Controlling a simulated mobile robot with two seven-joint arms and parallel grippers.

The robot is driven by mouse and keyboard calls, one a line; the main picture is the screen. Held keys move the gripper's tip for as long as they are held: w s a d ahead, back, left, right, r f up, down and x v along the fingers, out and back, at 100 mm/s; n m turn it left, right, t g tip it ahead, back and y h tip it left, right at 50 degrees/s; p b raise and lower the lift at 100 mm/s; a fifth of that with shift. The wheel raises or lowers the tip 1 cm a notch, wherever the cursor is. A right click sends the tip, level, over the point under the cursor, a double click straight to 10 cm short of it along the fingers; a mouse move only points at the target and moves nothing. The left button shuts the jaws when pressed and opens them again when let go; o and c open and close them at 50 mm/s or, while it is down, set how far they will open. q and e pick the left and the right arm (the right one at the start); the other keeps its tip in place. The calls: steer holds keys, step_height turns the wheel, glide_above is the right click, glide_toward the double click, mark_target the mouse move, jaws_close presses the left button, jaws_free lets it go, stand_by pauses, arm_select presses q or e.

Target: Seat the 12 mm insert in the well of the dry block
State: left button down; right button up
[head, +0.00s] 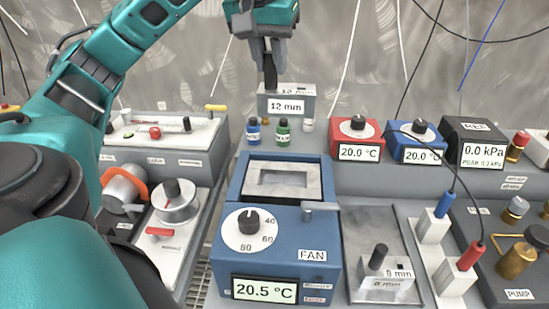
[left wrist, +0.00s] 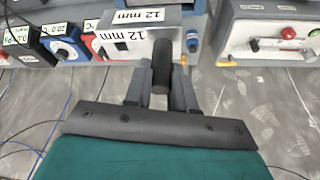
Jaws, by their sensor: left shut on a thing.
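The 12 mm insert (head: 300,90) is a grey block with a dark upright handle and a "12 mm" label, at the back centre. My left gripper (head: 268,62) is shut on its handle (left wrist: 161,65) from above. A second "12 mm" label (head: 286,106) shows just below; I cannot tell whether the insert rests there or hangs slightly above. The blue dry block (head: 265,250) stands in front, with a dial, a FAN label and a 20.5 °C display. Its well (head: 283,180) is a rectangular opening in a grey top, with nothing seen in it. My right gripper is not in view.
The 8 mm insert (head: 388,282) stands on a grey plate right of the dry block. Small bottles (head: 283,133) stand between the 12 mm insert and the well. Red (head: 355,135) and blue (head: 413,142) meters stand to the right. Thin cables hang at the back.

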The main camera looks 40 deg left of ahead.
mark_target(266, 75)
arm_select(q)
steer(key=shift+s+a, duration=0.1)
steer(key=shift+a, duration=0.05)
step_height(266, 75, down, 5)
steer(key=b, duration=0.3)
step_height(266, 75, down, 15)
steer(key=b, duration=0.3)
steer(key=shift+r, duration=0.15)
steer(key=shift+f+b, duration=0.25)
steer(key=shift+b, duration=0.05)
steer(key=c, duration=0.9)
jaws_free()
steer(key=shift+c, duration=0.2)
